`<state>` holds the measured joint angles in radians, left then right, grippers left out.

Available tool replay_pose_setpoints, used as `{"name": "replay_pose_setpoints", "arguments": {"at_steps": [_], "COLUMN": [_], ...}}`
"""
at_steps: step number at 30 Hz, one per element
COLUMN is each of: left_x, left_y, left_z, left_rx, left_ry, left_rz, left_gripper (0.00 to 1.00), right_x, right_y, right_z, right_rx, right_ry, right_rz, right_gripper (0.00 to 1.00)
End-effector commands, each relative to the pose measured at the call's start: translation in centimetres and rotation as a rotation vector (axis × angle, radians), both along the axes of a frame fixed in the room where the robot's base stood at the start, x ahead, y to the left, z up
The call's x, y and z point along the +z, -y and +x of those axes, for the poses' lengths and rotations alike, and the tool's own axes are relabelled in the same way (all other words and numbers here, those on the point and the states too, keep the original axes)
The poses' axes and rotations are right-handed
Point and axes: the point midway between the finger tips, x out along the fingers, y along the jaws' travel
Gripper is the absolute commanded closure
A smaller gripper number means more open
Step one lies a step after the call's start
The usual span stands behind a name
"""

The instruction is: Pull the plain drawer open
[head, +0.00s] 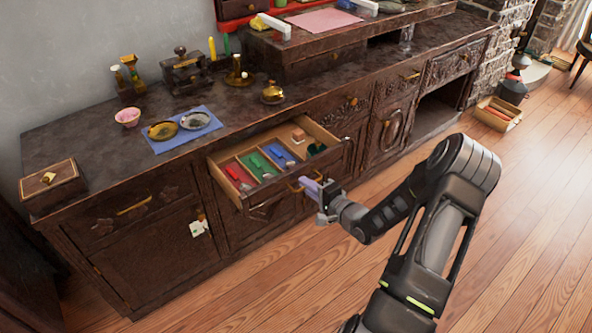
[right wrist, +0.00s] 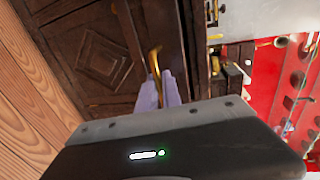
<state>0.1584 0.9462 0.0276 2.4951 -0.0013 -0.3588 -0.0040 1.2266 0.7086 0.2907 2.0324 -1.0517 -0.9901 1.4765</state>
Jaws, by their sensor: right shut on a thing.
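The drawer (head: 240,193) in the middle of the dark wooden cabinet stands pulled out, and its divided inside shows from above. Its brass handle (head: 294,187) is on the front face and also shows in the right wrist view (right wrist: 154,60). My right gripper (head: 312,187) is at the front of this drawer, its pale fingers shut on the brass handle. In the right wrist view, the fingers (right wrist: 161,88) stand on both sides of the handle. The drawer front is partly hidden by the gripper. My left gripper is not in view.
The drawer holds red, green and blue lined compartments with small items. A blue cloth (head: 184,138) with two oval dishes lies on the cabinet top behind it. A wooden box (head: 52,187) stands at the left end. The floor (head: 520,220) at right is clear; an open crate (head: 499,113) stands farther back.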

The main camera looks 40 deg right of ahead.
Motion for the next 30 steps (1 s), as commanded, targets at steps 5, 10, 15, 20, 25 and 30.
{"name": "replay_pose_setpoints", "arguments": {"at_steps": [5, 10, 15, 20, 25, 30], "left_x": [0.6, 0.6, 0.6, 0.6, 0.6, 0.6], "left_y": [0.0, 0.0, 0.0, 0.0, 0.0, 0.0], "left_z": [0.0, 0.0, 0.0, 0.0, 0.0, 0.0], "left_rx": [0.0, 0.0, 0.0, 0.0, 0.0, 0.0], "left_ry": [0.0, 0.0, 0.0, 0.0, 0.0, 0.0], "left_rz": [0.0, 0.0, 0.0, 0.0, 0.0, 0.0], "left_gripper": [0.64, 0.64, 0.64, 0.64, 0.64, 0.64], "right_x": [0.0, -0.1, -0.1, -0.1, 0.0, 0.0], "right_y": [0.0, 0.0, 0.0, 0.0, 0.0, 0.0], "right_z": [-1.6, -2.0, -1.9, -1.9, -1.9, -1.9], "right_rx": [0.0, 0.0, 0.0, 0.0, 0.0, 0.0], "right_ry": [-0.001, -0.001, -0.001, -0.001, 0.0, 0.001], "right_rz": [0.0, -0.001, -0.001, -0.001, -0.001, -0.001], "right_gripper": [1.0, 1.0, 1.0, 0.85, 0.71, 0.7]}}
